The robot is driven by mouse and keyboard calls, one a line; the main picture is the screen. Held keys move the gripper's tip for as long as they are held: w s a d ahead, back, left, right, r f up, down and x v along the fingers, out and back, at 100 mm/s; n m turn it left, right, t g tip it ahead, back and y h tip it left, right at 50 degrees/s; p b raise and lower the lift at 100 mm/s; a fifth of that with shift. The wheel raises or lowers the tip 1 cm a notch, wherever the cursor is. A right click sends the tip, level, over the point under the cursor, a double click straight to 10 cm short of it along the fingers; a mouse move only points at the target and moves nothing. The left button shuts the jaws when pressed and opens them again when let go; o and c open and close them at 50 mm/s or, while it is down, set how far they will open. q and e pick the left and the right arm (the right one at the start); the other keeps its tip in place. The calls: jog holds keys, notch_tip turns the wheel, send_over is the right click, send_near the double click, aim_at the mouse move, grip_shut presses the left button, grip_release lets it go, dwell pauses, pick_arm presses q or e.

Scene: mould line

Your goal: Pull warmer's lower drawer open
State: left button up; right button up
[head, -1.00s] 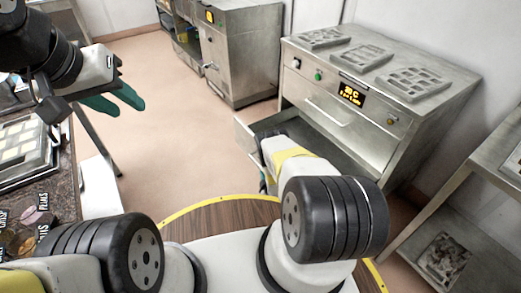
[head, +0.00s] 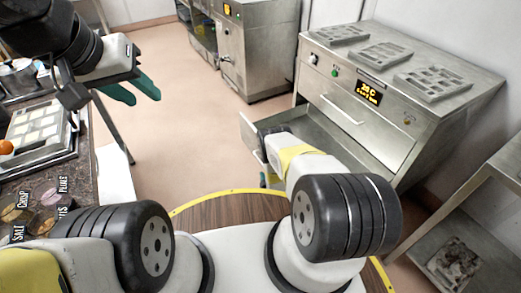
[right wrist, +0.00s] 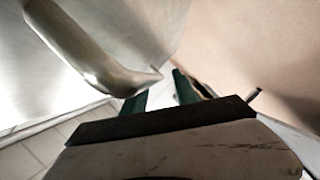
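The warmer (head: 330,88) is a steel cabinet at the right of the head view, with a lit display on its front. Its lower drawer (head: 250,131) stands partly out, with the inside showing. My right arm covers much of the drawer front in the head view. In the right wrist view the drawer's curved metal handle (right wrist: 95,55) runs down to the green fingers of my right gripper (right wrist: 160,95), which appear closed about its end; the contact is partly hidden. My left gripper (head: 133,90) hangs open and empty above the floor at the left.
Several grey moulds (head: 381,53) lie on the warmer's top. Its upper drawer (head: 343,108) is shut. A counter (head: 85,165) with a tray and labelled containers is at left, a steel table (head: 495,180) at right. Open floor (head: 190,120) lies left of the drawer.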

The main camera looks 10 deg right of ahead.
jog(key=shift+d, duration=0.1)
jog(key=v, duration=0.7)
jog(key=shift+s, duration=0.4)
jog(key=shift+r, duration=0.1)
